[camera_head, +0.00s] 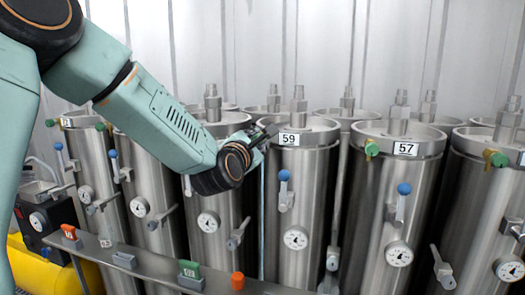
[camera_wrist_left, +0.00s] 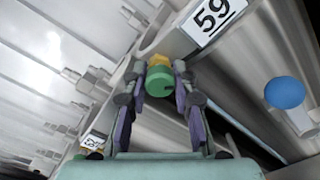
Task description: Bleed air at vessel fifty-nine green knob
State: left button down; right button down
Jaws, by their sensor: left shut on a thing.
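Vessel fifty-nine (camera_head: 299,190) is a tall steel cylinder with a white "59" label (camera_head: 289,139) on its top collar. The label also shows in the left wrist view (camera_wrist_left: 212,17). The green knob (camera_wrist_left: 161,83) sits on a brass-coloured fitting beside the label in the left wrist view. My left gripper (camera_wrist_left: 160,72) has one finger on each side of the knob and is shut on it. In the head view my left gripper (camera_head: 266,133) reaches the collar's left edge and hides the knob. My right gripper is not in view.
Vessel fifty-seven (camera_head: 397,190) stands to the right, with its own green knob (camera_head: 371,148). Blue-handled valves and gauges project from the vessel fronts. A blue ball handle (camera_wrist_left: 285,92) is near in the wrist view. A rail (camera_head: 150,268) with coloured blocks crosses the front.

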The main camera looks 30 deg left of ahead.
pick_arm(q)
jog(key=m+p, duration=0.1)
jog(key=m, duration=0.4)
jog(key=shift+f, duration=0.1)
jog(key=m+p, duration=0.1)
jog(key=m, duration=0.3)
jog(key=c, duration=1)
grip_release()
jog(key=v, duration=1.2)
